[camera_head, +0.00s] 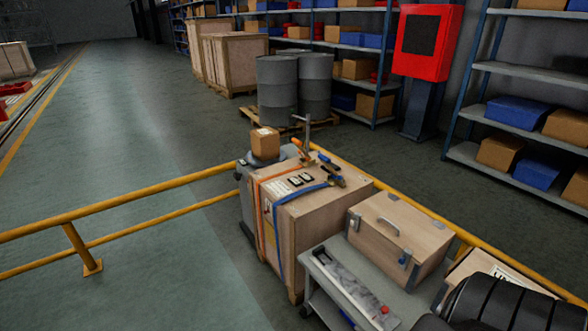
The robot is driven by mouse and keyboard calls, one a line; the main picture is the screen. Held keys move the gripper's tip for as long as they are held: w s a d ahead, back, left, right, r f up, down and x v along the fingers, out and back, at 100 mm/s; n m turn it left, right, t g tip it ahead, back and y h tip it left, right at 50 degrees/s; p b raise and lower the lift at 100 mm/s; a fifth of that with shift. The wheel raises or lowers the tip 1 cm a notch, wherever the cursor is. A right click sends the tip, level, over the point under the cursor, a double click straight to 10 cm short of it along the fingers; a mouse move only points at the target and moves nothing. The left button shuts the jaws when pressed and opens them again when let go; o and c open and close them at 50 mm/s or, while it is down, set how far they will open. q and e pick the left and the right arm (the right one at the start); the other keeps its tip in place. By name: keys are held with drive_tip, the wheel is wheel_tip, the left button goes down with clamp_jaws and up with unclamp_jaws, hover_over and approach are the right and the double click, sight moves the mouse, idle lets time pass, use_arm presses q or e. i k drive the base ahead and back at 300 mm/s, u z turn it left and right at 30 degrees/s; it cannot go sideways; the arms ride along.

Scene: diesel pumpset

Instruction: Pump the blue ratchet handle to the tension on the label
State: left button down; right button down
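A wooden crate (330,225) stands beyond the grey cart, with an orange strap (258,215) and a blue strap (277,235) running over its top and down its front. The blue strap's ratchet (335,180) lies on the crate's top near the right edge; its handle angle is too small to tell. An orange ratchet (300,148) sits at the crate's far edge. White labels with dark marks (300,180) lie on the top between the straps; their text is unreadable. Neither of my grippers is in view.
A smaller latched wooden case (400,240) and a grey tray with a red knob (350,285) rest on the cart. Yellow rails (130,203) run left and behind. A cardboard box (265,143) stands behind the crate. Black ribbed shapes (500,305) fill the lower right corner.

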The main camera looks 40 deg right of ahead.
sight(325, 160)
drive_tip(key=i, duration=0.95)
drive_tip(key=z, duration=0.55)
drive_tip(key=i, duration=1.3)
drive_tip(key=z, duration=1.5)
drive_tip(key=i, duration=0.7)
drive_tip(key=z, duration=0.6)
